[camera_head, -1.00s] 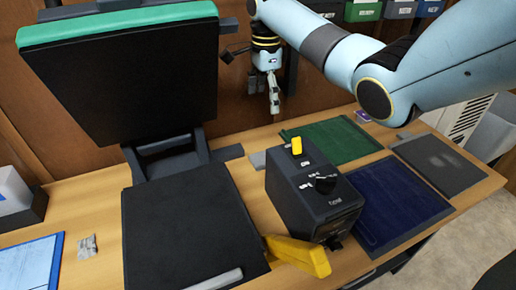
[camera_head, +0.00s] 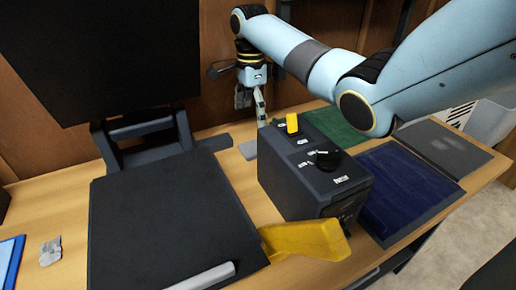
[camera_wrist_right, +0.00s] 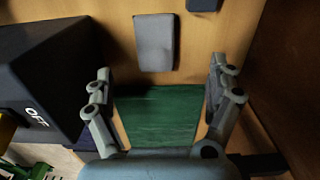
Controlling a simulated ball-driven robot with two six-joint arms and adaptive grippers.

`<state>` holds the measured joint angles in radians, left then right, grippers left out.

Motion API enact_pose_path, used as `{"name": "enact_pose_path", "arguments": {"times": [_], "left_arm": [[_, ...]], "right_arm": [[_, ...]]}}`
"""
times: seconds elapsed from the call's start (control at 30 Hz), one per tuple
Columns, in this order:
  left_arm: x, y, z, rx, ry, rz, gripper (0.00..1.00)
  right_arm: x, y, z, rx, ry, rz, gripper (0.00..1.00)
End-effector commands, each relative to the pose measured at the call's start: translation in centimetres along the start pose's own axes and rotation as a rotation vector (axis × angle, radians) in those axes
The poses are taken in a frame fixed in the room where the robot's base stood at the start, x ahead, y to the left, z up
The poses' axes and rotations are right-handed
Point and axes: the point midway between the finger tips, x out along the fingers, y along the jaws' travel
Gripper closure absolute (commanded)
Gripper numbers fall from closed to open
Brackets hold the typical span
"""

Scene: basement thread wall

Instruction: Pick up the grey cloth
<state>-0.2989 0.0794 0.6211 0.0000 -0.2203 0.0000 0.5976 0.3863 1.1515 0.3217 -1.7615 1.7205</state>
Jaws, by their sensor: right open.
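The grey cloth (camera_wrist_right: 154,42) looks like a small flat grey rectangle on the wooden table in the right wrist view, ahead of my fingers. My right gripper (camera_head: 252,106) points down above the back of the table. In the wrist view my right gripper (camera_wrist_right: 160,70) is open and empty, its fingers spread wide, apart from the cloth. My left gripper is not in view.
A black box (camera_head: 305,175) with yellow parts stands close by the cloth. A green mat (camera_wrist_right: 158,118) lies beside it, with a blue mat (camera_head: 405,190) and a grey mat (camera_head: 445,148) to the right. A black machine (camera_head: 165,225) fills the left. A crumpled grey scrap (camera_head: 50,250) lies far left.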

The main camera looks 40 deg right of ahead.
Motion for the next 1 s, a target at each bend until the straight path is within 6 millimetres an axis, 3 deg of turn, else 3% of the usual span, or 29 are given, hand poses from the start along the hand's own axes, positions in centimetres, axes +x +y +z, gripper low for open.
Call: {"name": "enact_pose_path", "arguments": {"times": [0.2,0.47,0.7,1.0], "left_arm": [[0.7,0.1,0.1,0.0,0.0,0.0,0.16],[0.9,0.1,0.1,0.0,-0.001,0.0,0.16],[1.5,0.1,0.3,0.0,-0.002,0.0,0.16],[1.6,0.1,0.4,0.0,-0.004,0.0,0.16]], "right_arm": [[3.7,0.1,0.1,0.001,0.0,0.003,0.11],[6.1,0.2,0.2,0.0,-0.001,0.002,0.11],[9.9,0.7,0.6,0.0,0.0,0.003,0.11],[10.7,0.7,0.5,-0.001,0.0,0.0,0.11]]}}
